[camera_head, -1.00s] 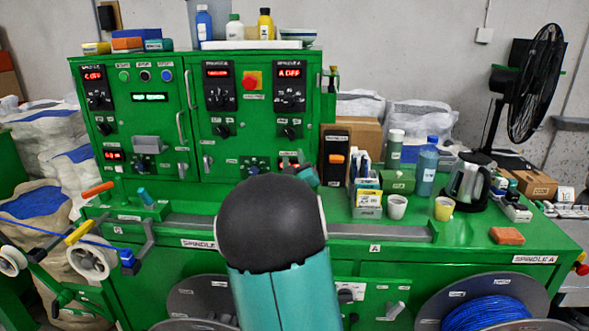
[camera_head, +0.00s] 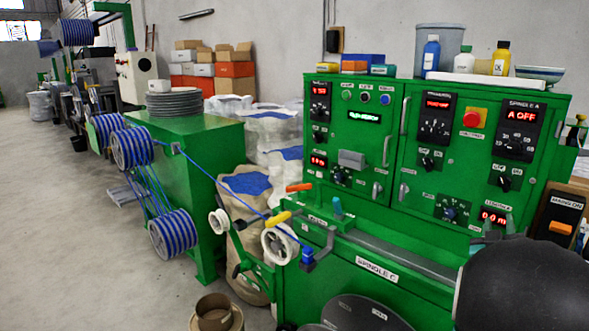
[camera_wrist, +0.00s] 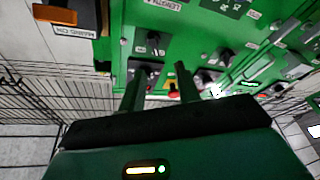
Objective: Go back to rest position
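My gripper (camera_wrist: 159,76) shows in the wrist view as two dark fingers with a clear gap between them. It is open and nothing is held between the fingers. Beyond the fingertips is a green panel (camera_wrist: 200,45) with knobs and labels; I cannot tell whether they touch. In the head view my arm's black rounded link fills the lower right corner and hides most of what lies beyond it. The green control cabinet (camera_head: 395,165) stands behind the arm, with the red button (camera_head: 472,119) and a display reading A OFF (camera_head: 523,116).
A blue cable (camera_head: 215,178) runs from striped blue spools (camera_head: 131,148) to the winder's white pulley (camera_head: 279,244). Filled sacks (camera_head: 245,185) stand between the green stand (camera_head: 195,140) and cabinet. Floor at left is open.

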